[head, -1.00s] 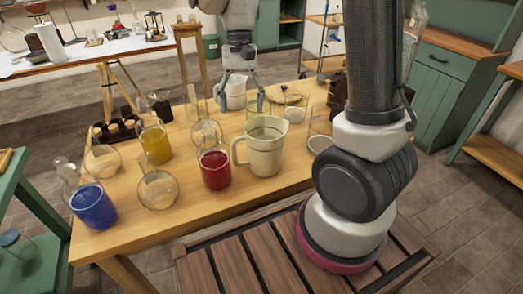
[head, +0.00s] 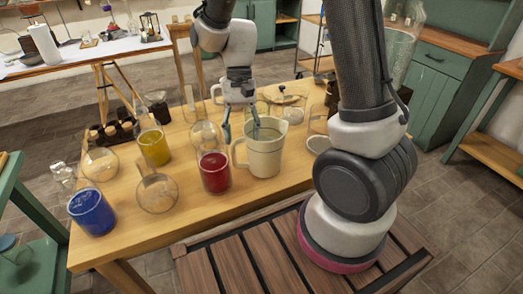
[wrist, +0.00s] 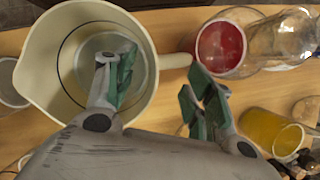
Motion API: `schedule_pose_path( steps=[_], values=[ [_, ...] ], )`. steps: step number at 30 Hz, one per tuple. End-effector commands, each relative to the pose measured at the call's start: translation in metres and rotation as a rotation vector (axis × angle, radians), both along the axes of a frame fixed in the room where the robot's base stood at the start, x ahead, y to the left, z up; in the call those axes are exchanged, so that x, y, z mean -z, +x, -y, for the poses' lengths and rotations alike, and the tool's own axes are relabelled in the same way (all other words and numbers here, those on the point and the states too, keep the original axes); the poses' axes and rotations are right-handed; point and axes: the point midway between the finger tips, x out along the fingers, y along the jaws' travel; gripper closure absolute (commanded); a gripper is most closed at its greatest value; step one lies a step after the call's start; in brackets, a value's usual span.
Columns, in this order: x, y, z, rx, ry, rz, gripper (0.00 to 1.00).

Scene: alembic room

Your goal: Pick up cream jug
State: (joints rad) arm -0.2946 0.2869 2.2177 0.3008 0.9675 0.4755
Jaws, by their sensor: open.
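The cream jug (head: 265,158) stands upright on the wooden table, with its handle to the left in the head view. In the wrist view the jug (wrist: 40,70) is seen from above, with its spout at left and handle at right. My gripper (head: 240,134) is open at the jug's handle side. In the wrist view my gripper (wrist: 160,90) has one finger over the jug's mouth and the other outside the rim, below the handle. It holds nothing. Whether the inner finger is below the rim, or either finger touches the jug, I cannot tell.
A glass of red liquid (head: 215,172) stands close left of the jug. A yellow beaker (head: 154,148), a blue beaker (head: 92,212) and round flasks are farther left. Glassware and a small white bowl (head: 318,144) are to the right. The table's front edge (head: 230,205) is bare.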

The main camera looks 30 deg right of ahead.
Motion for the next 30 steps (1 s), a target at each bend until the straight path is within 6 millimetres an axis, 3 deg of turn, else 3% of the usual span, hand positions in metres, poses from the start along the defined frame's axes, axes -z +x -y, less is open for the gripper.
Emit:
schedule_pose_path(
  steps=[1, 7, 30],
  values=[
    [0.0001, -0.0001, 0.0005, -0.002, -0.001, -0.001, 0.63],
    [0.0003, -0.0006, 0.0007, -0.001, -0.001, -0.002, 1.0],
    [-0.0055, 0.0002, 0.0003, -0.001, -0.001, 0.0, 1.0]
  ],
)
